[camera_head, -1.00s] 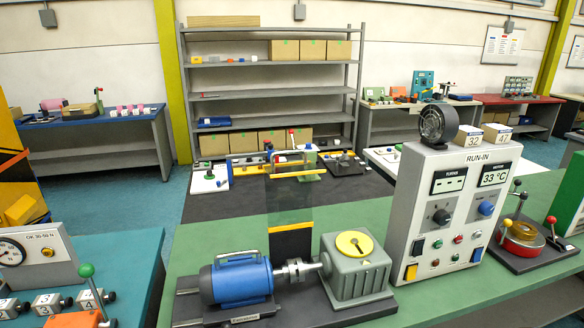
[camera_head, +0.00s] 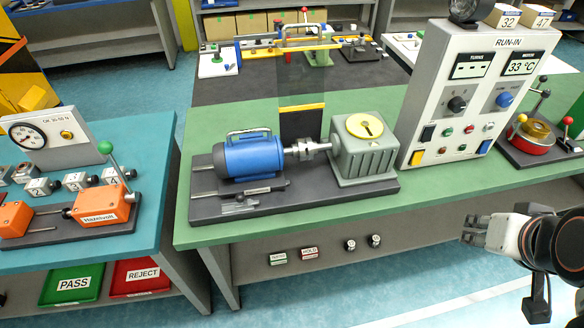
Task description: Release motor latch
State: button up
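A blue motor (camera_head: 250,157) with a handle on top sits on a dark base plate (camera_head: 330,197) on the green bench. A small labelled bar (camera_head: 262,189) lies along the motor's front foot; I cannot tell for sure whether it is the latch. A metal coupling (camera_head: 306,149) stands between the motor and a grey gearbox (camera_head: 366,155) with a yellow disc on top. My gripper (camera_head: 470,231) is at the lower right, in front of the bench and well away from the motor. Its fingers point left and look empty; their opening is unclear.
A RUN-IN control box (camera_head: 470,95) rises right of the gearbox. A teal bench (camera_head: 150,208) with orange blocks is at left, across a gap.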

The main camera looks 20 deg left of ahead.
aim_at(240, 198)
jog(key=j+u, duration=0.1)
jog(key=u, duration=0.7)
jog(key=j+u, duration=0.15)
jog(key=u, duration=0.6)
jog(key=i, duration=0.05)
